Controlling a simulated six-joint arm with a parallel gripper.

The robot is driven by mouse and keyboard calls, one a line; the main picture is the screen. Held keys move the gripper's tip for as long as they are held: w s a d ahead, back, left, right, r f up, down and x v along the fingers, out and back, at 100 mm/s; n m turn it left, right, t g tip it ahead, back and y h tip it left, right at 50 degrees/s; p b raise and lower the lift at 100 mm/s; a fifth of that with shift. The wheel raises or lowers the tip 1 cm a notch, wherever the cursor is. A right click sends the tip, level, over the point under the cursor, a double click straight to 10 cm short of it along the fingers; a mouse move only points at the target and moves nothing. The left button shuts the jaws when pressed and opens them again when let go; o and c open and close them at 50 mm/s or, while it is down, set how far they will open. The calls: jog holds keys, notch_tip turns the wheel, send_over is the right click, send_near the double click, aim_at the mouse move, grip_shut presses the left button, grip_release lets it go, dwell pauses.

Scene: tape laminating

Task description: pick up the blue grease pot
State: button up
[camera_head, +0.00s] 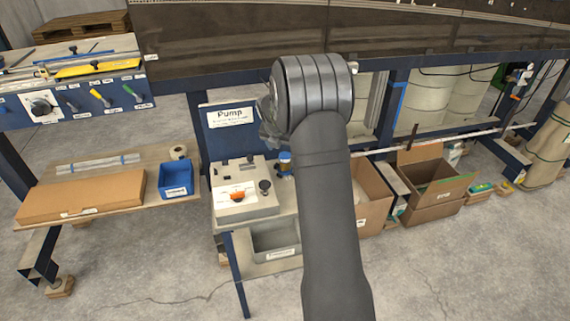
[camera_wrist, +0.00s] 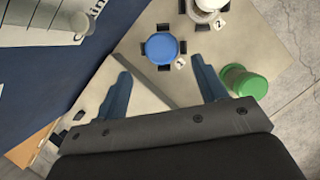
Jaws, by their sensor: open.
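The blue grease pot (camera_wrist: 160,47) shows from above in the wrist view as a round blue lid between dark holder tabs. In the head view the blue pot (camera_head: 285,158) stands at the right of the pump table, close beside my arm. My gripper (camera_wrist: 161,67) is open and empty. Its two blue-grey fingers are spread wide, with the pot just beyond the tips and roughly centred between them. The gap in height between fingers and pot is hard to judge. In the head view my arm hides most of the gripper.
A green pot (camera_wrist: 243,82) stands right of my right finger. A white-topped pot (camera_wrist: 208,6) sits beyond the blue one. The blue Pump sign board (camera_head: 231,128) rises behind the table. The pump unit (camera_head: 244,190) is left of the pot, with cardboard boxes (camera_head: 436,190) further right.

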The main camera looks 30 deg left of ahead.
jog(key=x, duration=0.8)
jog(key=shift+w+f, duration=0.1)
jog(key=shift+w, duration=0.1)
jog(key=shift+c, duration=0.3)
jog(key=c, duration=1.1)
